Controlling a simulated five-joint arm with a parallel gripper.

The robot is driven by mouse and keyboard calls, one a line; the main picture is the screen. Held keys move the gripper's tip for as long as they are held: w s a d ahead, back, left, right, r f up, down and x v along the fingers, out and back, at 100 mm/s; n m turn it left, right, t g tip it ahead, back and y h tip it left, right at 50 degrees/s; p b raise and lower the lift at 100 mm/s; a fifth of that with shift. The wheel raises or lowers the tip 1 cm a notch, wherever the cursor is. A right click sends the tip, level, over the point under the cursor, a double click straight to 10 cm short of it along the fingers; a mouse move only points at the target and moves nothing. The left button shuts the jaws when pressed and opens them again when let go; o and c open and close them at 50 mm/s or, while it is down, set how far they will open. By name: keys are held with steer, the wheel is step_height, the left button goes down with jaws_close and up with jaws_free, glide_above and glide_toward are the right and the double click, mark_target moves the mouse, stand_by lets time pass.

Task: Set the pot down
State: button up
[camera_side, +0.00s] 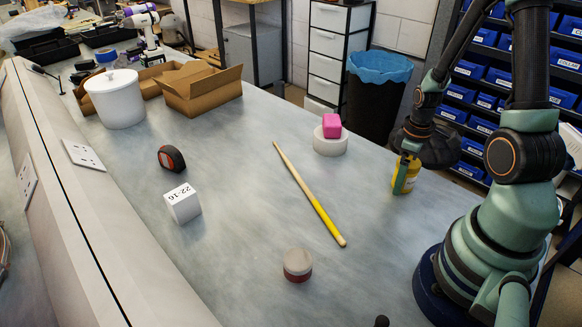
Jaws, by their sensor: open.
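A small yellow pot (412,172) stands upright on the bench at the right, near the bench's right edge. My gripper (403,182) reaches down to it from above, with a green finger in front of the pot's left side. The gripper is open around the pot. The pot's top is hidden by the dark wrist, and the far finger is hidden too. The pot's base appears to rest on the grey bench (240,200).
A wooden stick with a yellow end (310,195) lies mid-bench. A pink block (331,125) sits on a white roll (330,146). A round grey-and-red item (298,264), a white cube (183,204), a tape measure (171,158), a white tub (115,98) and a cardboard box (203,90) stand around.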

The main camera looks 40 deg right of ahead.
step_height(320, 180, up, 12)
steer(key=shift+f, duration=0.1)
steer(key=w+a+r+m+t, duration=0.1)
steer(key=w+a+r+t, duration=0.1)
steer(key=a+r, duration=0.4)
steer(key=w+a+r+m+t, duration=0.1)
steer(key=w+a+r+t, duration=0.2)
steer(key=a, duration=0.9)
step_height(320, 180, up, 4)
steer(key=shift+a+f+t, duration=0.2)
steer(key=shift+t, duration=0.1)
steer(key=shift+w, duration=0.1)
